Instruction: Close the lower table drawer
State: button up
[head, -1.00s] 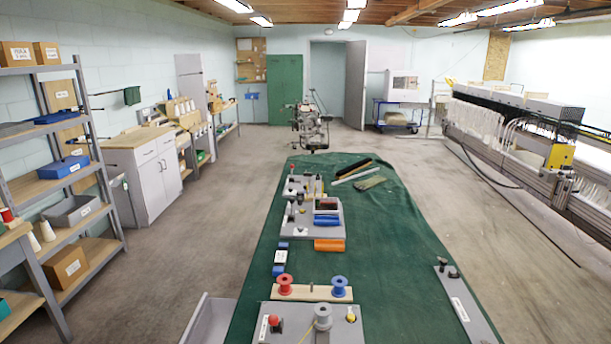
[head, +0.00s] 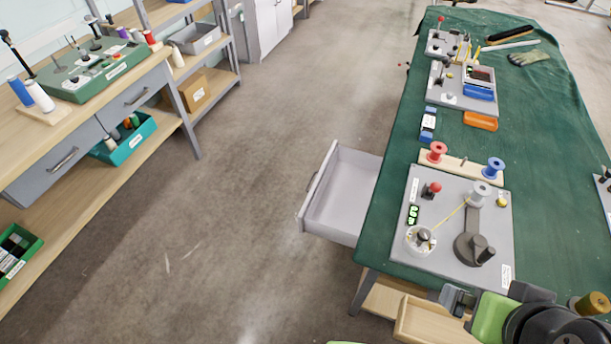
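A grey drawer (head: 340,236) stands pulled out from the left side of the green-covered table (head: 540,130). It is empty, and its dark handle (head: 313,182) is on its outer left front. No second drawer shows under the cloth, so I cannot tell from here whether this is the lower one. My gripper (head: 455,298) is at the bottom right, near the table's front edge, to the right of the drawer and apart from it. Its fingers are small and partly seen, and whether they are open is unclear.
The grey winding board (head: 430,262) with spools lies on the table near my gripper. A pale wooden piece (head: 425,318) is low beside the gripper. A workbench (head: 165,85) with shut drawers stands left. The floor (head: 250,200) between bench and open drawer is clear.

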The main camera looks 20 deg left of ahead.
aim_at(335, 208)
jog(key=j+z, duration=0.1)
jog(key=j, duration=1.15)
jog(key=k+j+z, duration=0.15)
jog(key=j, duration=0.5)
jog(key=j+z, duration=0.1)
jog(key=j, duration=0.5)
jog(key=k+j+z, duration=0.1)
jog(key=j, duration=0.5)
jog(key=i+j+u, duration=0.1)
jog(key=u, duration=0.3)
jog(key=i+u, duration=0.4)
jog(key=i+l+u, duration=0.1)
jog(key=u, duration=0.3)
jog(key=i+l+u, duration=0.15)
jog(key=u, duration=0.25)
jog(key=i+l+u, duration=0.2)
jog(key=u, duration=0.25)
jog(key=i, duration=0.05)
